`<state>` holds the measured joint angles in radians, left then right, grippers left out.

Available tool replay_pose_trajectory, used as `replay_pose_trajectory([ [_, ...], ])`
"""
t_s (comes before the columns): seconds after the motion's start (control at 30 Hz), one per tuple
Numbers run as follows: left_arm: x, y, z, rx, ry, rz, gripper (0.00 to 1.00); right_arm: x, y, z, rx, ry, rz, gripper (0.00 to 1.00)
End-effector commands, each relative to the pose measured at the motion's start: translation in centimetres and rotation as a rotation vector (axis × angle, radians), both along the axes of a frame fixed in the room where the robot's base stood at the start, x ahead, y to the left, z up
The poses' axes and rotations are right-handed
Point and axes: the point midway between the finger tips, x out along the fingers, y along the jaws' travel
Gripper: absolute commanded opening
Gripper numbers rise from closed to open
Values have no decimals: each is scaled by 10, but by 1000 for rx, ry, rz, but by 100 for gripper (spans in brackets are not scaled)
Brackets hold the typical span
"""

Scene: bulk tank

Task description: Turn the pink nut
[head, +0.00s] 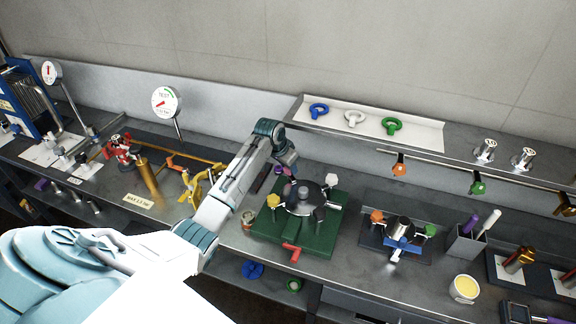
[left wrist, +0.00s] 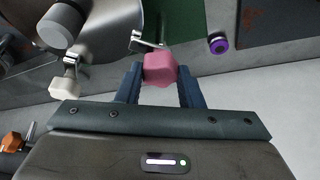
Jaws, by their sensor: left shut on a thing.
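The pink nut (left wrist: 160,68) sits between the two blue fingers of my left gripper (left wrist: 158,84) in the left wrist view, beside the rim of the round metal lid (left wrist: 100,20). The gripper is shut on the nut. In the head view my left gripper (head: 287,168) reaches down at the far left edge of the dark round lid (head: 299,204) on its green base (head: 322,239). The arm and gripper partly cover that area, so the nut is hard to make out there. My right gripper is not in view.
A white nut (head: 331,178) stands on the lid's right side. A purple ring-ended piece (left wrist: 217,44) lies close by. A dial gauge (head: 166,101) and yellow valve (head: 195,186) stand to the left; a smaller blue fixture (head: 402,244) stands to the right.

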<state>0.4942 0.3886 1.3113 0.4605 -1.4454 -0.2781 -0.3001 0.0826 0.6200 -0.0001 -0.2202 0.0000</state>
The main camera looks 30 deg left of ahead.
Motion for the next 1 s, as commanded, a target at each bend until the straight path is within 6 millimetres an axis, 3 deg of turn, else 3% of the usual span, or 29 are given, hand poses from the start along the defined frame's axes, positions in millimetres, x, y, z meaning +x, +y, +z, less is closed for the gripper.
replay_pose_trajectory([
  [0.13, 0, 0, 1, 0, -2, 1, 11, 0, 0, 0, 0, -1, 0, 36],
  [0.17, 0, 0, 1, 0, -2, 1, 39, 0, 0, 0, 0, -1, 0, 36],
  [0.23, 0, 0, 1, 0, -1, 1, 53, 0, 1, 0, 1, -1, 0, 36],
  [0.27, 0, 0, 1, 0, -1, 1, 55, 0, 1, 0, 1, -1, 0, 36],
  [0.67, -3, 2, 8, 2, -3, 1, 55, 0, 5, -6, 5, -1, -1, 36],
  [1.0, -27, 7, 67, 4, -7, 1, 55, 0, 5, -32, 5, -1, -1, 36],
])
